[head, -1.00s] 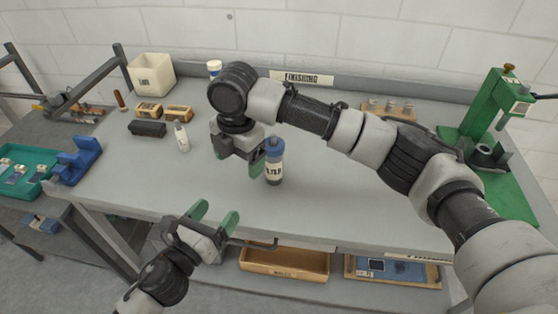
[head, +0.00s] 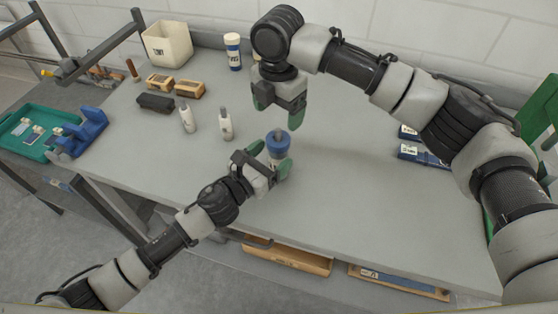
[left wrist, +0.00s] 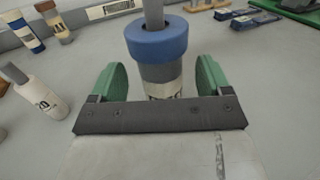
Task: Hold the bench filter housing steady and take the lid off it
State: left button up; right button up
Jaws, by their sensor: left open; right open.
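The bench filter housing (head: 277,158) stands upright on the bench, with a blue lid (head: 278,140) and a grey stem on top. In the left wrist view, the blue lid (left wrist: 156,42) sits on a grey body (left wrist: 160,73) with a pale label partly hidden by my gripper. My left gripper (head: 270,159) is open, with its green fingers on either side of the body below the lid. Gaps show between fingers and body in the left wrist view. My right gripper (head: 279,103) is open and empty, above and behind the housing.
Two white bottles (head: 226,124) stand left of the housing. Blue labelled items (head: 420,153) lie at right.

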pick_arm(q)
jog(key=shift+x, duration=0.8)
jog(key=shift+w+d, duration=0.4)
jog(key=shift+w, duration=0.05)
pick_arm(e)
jog(key=shift+s+r, duration=0.1)
jog(key=shift+a, duration=0.1)
pick_arm(q)
jog(key=shift+w, duration=0.1)
